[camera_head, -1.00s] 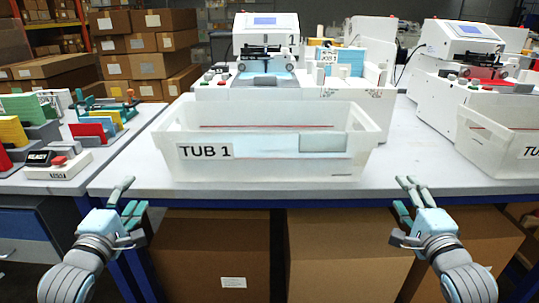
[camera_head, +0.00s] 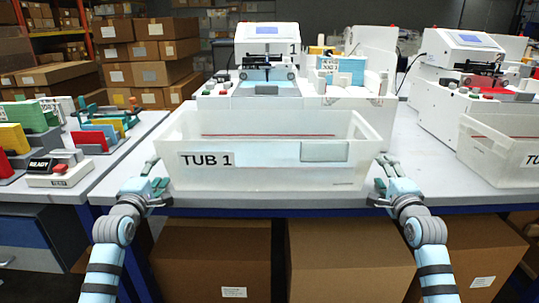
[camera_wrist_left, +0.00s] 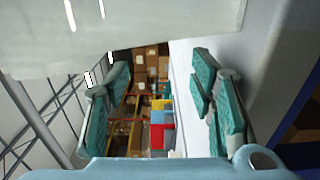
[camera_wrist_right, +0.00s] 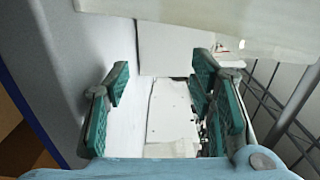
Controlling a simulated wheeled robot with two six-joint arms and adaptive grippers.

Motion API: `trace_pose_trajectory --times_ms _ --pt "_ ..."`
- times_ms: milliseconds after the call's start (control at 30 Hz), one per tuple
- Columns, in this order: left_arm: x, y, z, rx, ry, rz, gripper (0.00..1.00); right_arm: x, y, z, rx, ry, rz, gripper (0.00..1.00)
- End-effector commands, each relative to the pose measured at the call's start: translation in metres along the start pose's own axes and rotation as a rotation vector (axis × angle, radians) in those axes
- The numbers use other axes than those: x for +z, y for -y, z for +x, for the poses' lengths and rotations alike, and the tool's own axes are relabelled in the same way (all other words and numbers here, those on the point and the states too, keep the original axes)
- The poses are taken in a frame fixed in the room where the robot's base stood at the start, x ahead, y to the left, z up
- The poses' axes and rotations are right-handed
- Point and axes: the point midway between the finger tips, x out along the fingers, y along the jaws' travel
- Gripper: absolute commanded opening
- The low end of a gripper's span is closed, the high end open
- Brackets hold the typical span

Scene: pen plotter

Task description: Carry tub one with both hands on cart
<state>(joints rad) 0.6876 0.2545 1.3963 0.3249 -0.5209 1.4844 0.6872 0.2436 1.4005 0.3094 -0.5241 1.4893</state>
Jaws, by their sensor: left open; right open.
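The tub labelled TUB 1 (camera_head: 270,180) is a white, translucent open bin on the light table (camera_head: 280,200), near its front edge. Thin red lines and a pale panel show through its front wall. My left gripper (camera_head: 153,177) is open beside the tub's left end. My right gripper (camera_head: 383,172) is open beside its right end. The tub's wall and rim also show across the top of the left wrist view (camera_wrist_left: 130,35) and the right wrist view (camera_wrist_right: 210,15). Nothing is between either gripper's fingers. Whether the fingers touch the tub cannot be told.
A white machine (camera_head: 266,50) stands behind the tub, with a second machine (camera_head: 475,85) at right. Another tub (camera_head: 500,150) is at the right edge. A READY box (camera_head: 60,170) and coloured holders stand on the left table. Cardboard boxes (camera_head: 210,265) are below.

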Motion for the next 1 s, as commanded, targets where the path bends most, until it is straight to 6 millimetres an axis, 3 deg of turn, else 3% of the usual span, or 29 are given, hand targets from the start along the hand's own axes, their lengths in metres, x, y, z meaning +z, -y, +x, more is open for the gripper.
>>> trace_pose_trajectory --times_ms 133,733,1000 --pt "0.013 0.001 -0.001 -0.001 0.002 0.0 0.5 0.013 -0.001 -0.001 0.001 0.003 0.002 0.5" --pt "0.027 0.001 -0.001 0.0 0.006 -0.007 0.5 0.026 -0.001 -0.002 0.0 0.004 0.002 0.5" --pt "0.029 -0.019 -0.002 0.007 0.009 -0.012 0.5 0.027 0.017 -0.002 -0.002 0.007 0.004 0.5"
